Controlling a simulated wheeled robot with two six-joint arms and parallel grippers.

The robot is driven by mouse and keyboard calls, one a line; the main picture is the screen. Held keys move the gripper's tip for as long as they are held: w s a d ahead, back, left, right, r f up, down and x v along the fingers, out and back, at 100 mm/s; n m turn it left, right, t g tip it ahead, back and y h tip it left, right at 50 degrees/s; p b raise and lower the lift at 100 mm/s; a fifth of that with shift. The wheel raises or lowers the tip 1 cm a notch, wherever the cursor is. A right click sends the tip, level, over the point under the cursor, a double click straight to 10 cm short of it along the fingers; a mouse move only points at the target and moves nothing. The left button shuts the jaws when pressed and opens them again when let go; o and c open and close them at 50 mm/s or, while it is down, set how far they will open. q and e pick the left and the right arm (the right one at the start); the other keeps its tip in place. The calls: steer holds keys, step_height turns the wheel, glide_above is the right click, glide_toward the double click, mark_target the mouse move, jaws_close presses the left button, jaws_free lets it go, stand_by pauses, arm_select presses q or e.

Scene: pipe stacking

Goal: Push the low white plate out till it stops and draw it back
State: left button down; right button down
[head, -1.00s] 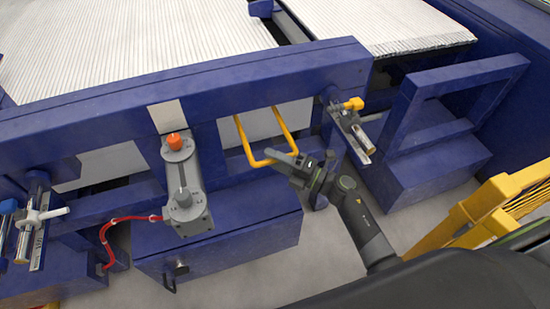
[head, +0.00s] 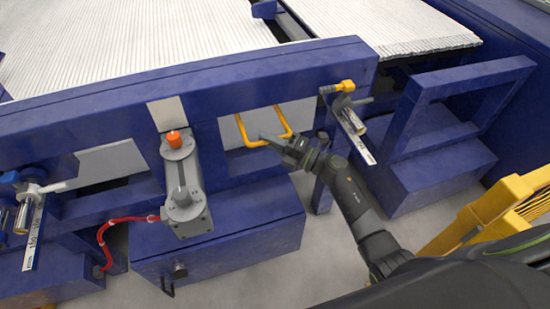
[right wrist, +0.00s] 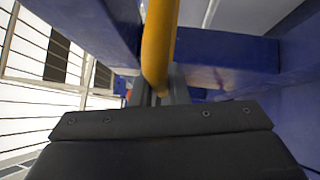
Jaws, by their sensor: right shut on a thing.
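The low white plate (head: 300,113) shows in the opening of the blue frame. A yellow U-shaped handle (head: 242,130) reaches out from it towards me. My right gripper (head: 272,138) is shut on the front bar of this handle. In the right wrist view the yellow handle (right wrist: 158,45) runs down between the fingers (right wrist: 155,92). Part of the plate is hidden behind the frame. My left gripper is not in view.
A blue frame beam (head: 200,85) runs across above the handle. A grey unit with an orange knob (head: 174,138) stands to the left. A yellow-tipped clamp (head: 346,86) is to the right. A blue box (head: 220,230) lies below. A yellow railing (head: 480,215) stands at the lower right.

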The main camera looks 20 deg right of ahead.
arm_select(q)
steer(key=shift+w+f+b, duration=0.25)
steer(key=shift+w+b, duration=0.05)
arm_select(e)
steer(key=shift+w, duration=1.2)
steer(key=c, duration=1.4)
jaws_free()
steer(key=shift+s, duration=0.1)
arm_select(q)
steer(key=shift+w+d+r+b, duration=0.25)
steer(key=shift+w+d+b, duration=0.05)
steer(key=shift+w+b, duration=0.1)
arm_select(e)
steer(key=v, duration=1.2)
